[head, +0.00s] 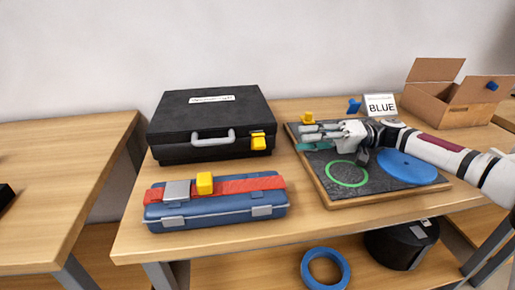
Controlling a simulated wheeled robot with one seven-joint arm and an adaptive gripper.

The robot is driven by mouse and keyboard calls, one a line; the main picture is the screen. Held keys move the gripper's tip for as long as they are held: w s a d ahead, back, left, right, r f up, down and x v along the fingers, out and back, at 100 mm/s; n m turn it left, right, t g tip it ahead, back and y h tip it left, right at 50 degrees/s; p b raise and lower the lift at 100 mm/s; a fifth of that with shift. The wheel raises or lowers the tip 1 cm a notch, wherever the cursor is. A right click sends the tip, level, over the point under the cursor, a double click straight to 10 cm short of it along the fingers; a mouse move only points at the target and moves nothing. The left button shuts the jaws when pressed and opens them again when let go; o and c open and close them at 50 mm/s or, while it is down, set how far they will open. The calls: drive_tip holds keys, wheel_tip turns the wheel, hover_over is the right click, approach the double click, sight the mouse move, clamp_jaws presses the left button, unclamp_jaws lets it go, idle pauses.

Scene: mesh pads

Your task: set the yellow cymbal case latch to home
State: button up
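A black hard case (210,122) with a grey handle stands at the back left of the table, lid closed. A yellow latch (258,142) sits at the right of its front face. A blue toolbox (216,205) with a red band lies in front of it and has another yellow piece (204,183) on top. The case's label is too small to read, so I cannot confirm which is the cymbal case. My gripper (312,138) is over the dark mesh pad, right of the black case, fingers pointing left. Its fingers look spread and empty, touching neither latch.
A "BLUE" card (380,106) and an open cardboard box (450,95) stand behind. A blue ring (325,269) and black round case (395,247) are below.

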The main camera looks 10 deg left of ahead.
sight(265, 145)
drive_tip(key=b+x, duration=0.1)
drive_tip(key=x, duration=1.1)
drive_tip(key=shift+s+a, duration=0.1)
drive_tip(key=shift+a, duration=0.1)
clamp_jaws()
